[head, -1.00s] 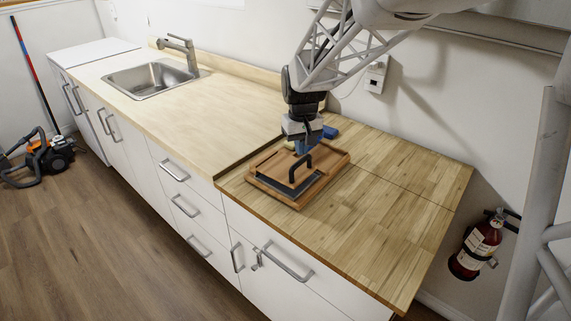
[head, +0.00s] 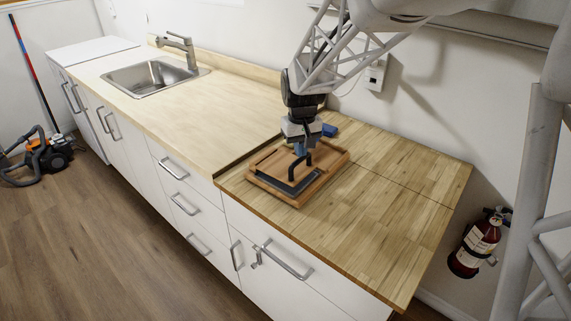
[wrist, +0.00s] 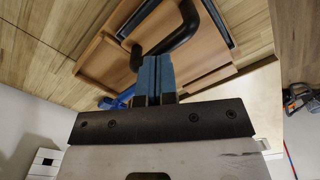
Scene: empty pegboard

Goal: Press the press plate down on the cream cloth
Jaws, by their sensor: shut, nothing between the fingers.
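The press plate (head: 301,184) is a dark flat plate with a black arched handle (head: 292,169), lying within a wooden tray (head: 262,187) on the wooden counter. My gripper (head: 300,152) points down over the tray, its blue fingers at the far side of the handle. In the wrist view the shut fingers (wrist: 155,76) are empty and close to the black handle (wrist: 181,34); I cannot tell whether they touch it. The wooden tray also shows there (wrist: 208,62). I cannot make out the cream cloth in either view.
A blue object (head: 329,130) lies behind the tray near the wall; it also shows in the wrist view (wrist: 117,101). The wooden counter (head: 390,205) to the right of the tray is clear. The paler counter with the sink (head: 150,76) is to the left.

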